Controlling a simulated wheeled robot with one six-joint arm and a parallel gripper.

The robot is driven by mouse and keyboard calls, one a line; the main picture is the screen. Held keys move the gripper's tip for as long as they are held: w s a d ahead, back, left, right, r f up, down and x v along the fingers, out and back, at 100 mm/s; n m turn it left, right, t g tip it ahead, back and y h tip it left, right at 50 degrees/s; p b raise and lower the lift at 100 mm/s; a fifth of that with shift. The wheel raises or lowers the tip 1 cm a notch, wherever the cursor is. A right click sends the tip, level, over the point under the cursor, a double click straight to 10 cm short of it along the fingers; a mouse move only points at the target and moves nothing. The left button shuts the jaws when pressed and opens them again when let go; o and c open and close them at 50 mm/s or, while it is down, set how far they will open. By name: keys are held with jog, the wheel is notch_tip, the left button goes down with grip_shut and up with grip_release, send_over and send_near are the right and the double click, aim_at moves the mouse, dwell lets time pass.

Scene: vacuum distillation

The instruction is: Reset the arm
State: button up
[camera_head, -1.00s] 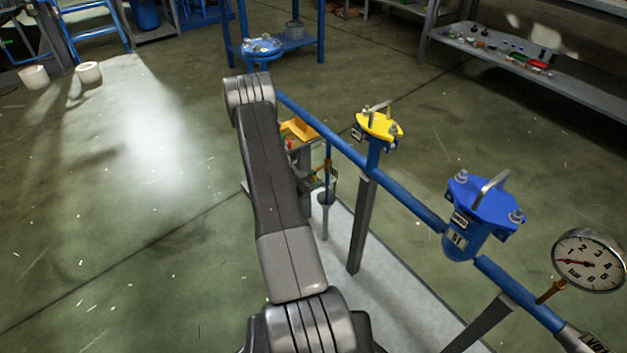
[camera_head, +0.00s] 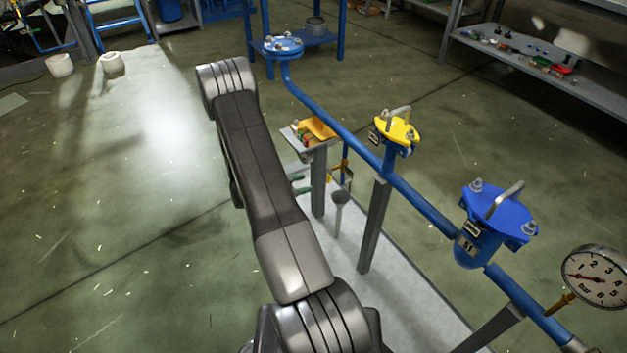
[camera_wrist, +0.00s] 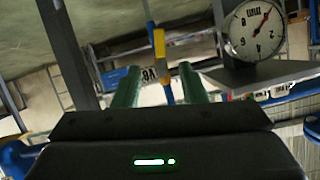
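My arm (camera_head: 260,180) reaches up and away through the middle of the head view. My gripper shows in the wrist view (camera_wrist: 160,82) as two green fingers set apart, with nothing held between them.
A blue pipe line runs along the right with a yellow-topped fitting (camera_head: 397,132), a blue-topped fitting (camera_head: 497,213) and a gauge (camera_head: 595,277). A small stand with a yellow item (camera_head: 318,128) is close to the arm. The floor at left is open.

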aim_at(328, 179)
jog(key=shift+s+a+r, duration=0.25)
jog(key=shift+s+a, duration=0.15)
jog(key=shift+a, duration=0.1)
jog(key=b+x, duration=0.2)
jog(key=x, duration=1.2)
jog(key=shift+a, duration=0.1)
